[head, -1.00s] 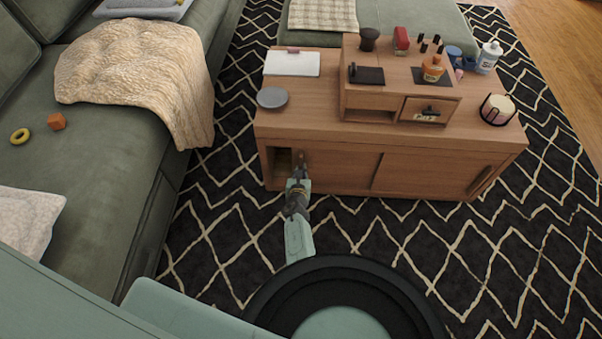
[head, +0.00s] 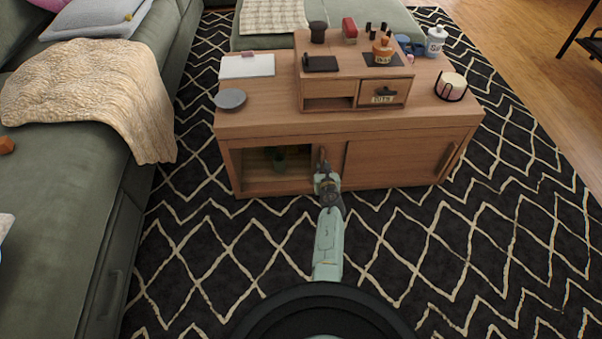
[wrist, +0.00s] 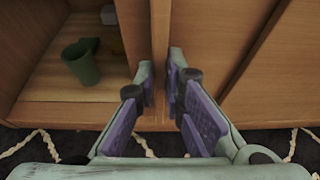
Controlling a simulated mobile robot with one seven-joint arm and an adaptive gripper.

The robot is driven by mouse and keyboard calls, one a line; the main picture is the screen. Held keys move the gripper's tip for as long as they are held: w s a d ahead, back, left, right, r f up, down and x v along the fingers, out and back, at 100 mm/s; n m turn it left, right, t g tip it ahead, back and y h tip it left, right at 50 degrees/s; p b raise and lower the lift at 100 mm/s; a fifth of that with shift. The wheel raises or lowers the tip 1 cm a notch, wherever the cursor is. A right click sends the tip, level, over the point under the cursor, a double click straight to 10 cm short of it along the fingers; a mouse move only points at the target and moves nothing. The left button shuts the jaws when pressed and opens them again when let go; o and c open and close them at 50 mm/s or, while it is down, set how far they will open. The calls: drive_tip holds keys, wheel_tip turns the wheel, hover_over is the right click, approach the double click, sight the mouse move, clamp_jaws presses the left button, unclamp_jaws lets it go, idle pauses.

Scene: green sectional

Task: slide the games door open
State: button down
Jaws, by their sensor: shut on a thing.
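The wooden coffee table (head: 250,126) has sliding doors along its near side. The left door, which I take to be the games door, shows as a narrow panel (head: 335,160) beside the right door (head: 395,166). Left of it the compartment is open, with a dark green cup (wrist: 82,62) standing inside; the cup also shows in the head view (head: 279,162). My gripper (head: 322,168) is at the left door's leading edge. In the wrist view its fingers (wrist: 161,78) close around an upright wooden strip of the door, partly hidden between them.
A small drawer unit (head: 345,88) stands on the tabletop with several small items. A grey plate (head: 231,98) and a candle holder (head: 452,86) are also on top. The green sofa (head: 75,200) is on the left. Patterned rug (head: 440,255) lies clear in front.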

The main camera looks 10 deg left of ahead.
sight(337, 161)
drive_tip(key=d, duration=0.2)
drive_tip(key=w+d+b, duration=0.1)
drive_tip(key=d, duration=0.3)
drive_tip(key=shift+w, duration=0.4)
drive_tip(key=c, duration=1.7)
unclamp_jaws()
drive_tip(key=shift+s, duration=0.1)
